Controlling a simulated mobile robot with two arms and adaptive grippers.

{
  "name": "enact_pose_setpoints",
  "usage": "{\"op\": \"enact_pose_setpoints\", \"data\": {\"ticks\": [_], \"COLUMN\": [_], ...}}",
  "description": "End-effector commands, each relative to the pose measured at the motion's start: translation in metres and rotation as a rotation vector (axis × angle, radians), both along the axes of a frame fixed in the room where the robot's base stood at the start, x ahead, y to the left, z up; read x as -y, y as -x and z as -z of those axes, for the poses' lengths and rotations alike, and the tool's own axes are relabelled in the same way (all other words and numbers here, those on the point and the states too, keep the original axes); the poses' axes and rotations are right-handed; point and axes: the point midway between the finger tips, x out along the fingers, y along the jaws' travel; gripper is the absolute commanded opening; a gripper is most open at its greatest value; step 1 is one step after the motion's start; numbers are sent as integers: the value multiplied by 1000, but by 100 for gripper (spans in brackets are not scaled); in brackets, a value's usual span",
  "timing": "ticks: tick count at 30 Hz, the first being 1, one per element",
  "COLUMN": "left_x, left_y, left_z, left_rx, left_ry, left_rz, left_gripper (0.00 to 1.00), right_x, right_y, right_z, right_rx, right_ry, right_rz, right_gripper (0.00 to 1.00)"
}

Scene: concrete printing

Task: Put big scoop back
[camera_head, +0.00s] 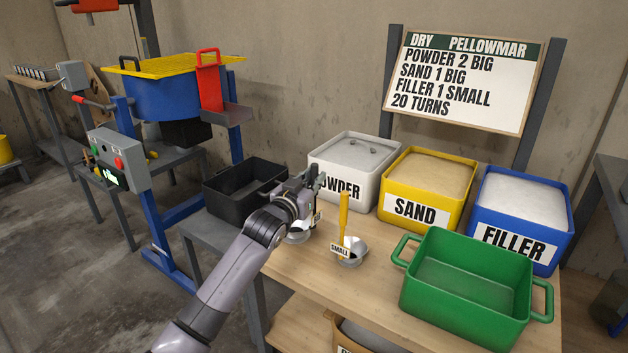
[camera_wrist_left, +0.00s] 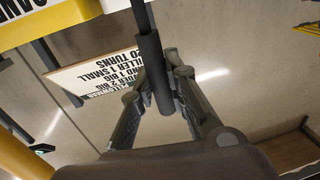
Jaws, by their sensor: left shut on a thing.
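My left gripper (camera_head: 312,184) is over the left end of the wooden table, in front of the white powder bin. It is shut on the dark handle of the big scoop; the handle (camera_wrist_left: 150,62) stands between the fingers in the left wrist view. The scoop's metal bowl (camera_head: 299,237) shows below the gripper, near the table's left edge, partly hidden by my arm. I cannot tell whether the bowl touches the tabletop. The small scoop (camera_head: 343,225), with a yellow handle and a "SMALL" tag, stands upright just to the right. My right gripper is not in view.
The powder bin (camera_head: 331,187), yellow sand bin (camera_head: 415,209) and blue filler bin (camera_head: 516,235) line the table's back. A green tub (camera_head: 466,303) sits front right. A black tray (camera_head: 226,214) is on the left. A blue mixer (camera_head: 160,95) stands farther back. The recipe board (camera_head: 462,80) is behind the bins.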

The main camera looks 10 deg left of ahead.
Motion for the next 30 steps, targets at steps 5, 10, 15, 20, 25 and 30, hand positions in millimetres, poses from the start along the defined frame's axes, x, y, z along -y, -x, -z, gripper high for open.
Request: {"op": "enact_pose_setpoints", "data": {"ticks": [5, 10, 15, 20, 25, 30], "left_x": [0, 0, 0, 0, 0, -3], "left_y": [0, 0, 0, 0, 0, 13], "left_z": [-1, 2, 1, 1, -1, -1], "left_rx": [3, 0, 0, 0, 1, 1], "left_ry": [0, 0, 0, 0, -1, 0], "left_rz": [0, 0, 0, 0, 0, 0], "left_gripper": [0, 22, 33, 34, 34, 34], "right_x": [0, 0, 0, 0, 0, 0], "right_y": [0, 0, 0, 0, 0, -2], "right_z": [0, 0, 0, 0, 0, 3], "right_rx": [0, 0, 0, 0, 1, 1], "right_ry": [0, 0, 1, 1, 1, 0], "right_rz": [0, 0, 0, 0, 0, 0], "right_gripper": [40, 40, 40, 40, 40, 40]}}
